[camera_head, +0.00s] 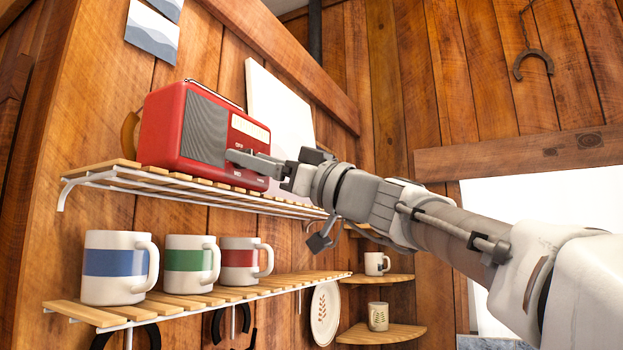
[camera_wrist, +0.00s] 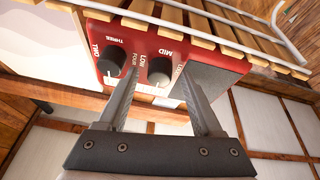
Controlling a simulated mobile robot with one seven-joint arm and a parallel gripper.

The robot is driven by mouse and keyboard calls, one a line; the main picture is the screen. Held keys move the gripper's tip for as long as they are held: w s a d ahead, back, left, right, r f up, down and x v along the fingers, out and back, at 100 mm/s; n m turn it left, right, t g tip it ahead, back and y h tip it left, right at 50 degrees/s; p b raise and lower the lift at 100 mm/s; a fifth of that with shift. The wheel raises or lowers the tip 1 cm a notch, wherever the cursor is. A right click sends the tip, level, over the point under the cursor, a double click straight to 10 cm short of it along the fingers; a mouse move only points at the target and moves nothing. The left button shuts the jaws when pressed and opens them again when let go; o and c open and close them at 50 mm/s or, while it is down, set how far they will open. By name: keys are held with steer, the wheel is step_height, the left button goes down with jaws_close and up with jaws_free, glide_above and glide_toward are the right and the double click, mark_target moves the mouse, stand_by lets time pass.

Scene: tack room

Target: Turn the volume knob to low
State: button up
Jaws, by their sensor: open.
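The red radio (camera_head: 178,130) stands on the upper slatted shelf, its front facing right in the head view. My gripper (camera_head: 250,160) is at that front and hides the knobs there. In the wrist view, the radio's panel (camera_wrist: 205,72) carries two dark round knobs. The volume knob (camera_wrist: 159,70), with LOW on its left and MID above it, lies between the fingers of my open gripper (camera_wrist: 159,63). Its white mark points down in the picture, away from MID. I cannot tell whether the fingers touch it. The other knob (camera_wrist: 110,61), with TWO and THREE beside it, is outside the left finger.
The upper shelf (camera_head: 155,180) has white wire edging under the radio. Below, a blue-banded mug (camera_head: 115,262), a green-banded mug (camera_head: 186,258) and a red-banded mug (camera_head: 240,260) stand on a lower shelf (camera_head: 95,312). A white panel (camera_head: 275,105) is on the wall behind my gripper.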

jaws_close()
stand_by(0.4)
steer(key=shift+f+m+b, duration=0.1)
steer(key=shift+m+b, duration=0.2)
steer(key=shift+m, duration=0.1)
steer(key=shift+s+a+r+m+t+h+p, duration=0.15)
steer(key=shift+m+t+h+p, duration=0.9)
steer(key=shift+m, duration=2.5)
steer(key=shift+d+r+m+t+h+p, duration=0.1)
steer(key=shift+m+t+h+p, duration=0.35)
steer(key=shift+m+h, duration=2.15)
steer(key=shift+s+a+r+m+t+h+p, duration=0.15)
steer(key=shift+m+t+h+p, duration=0.4)
steer(key=shift+m, duration=4)
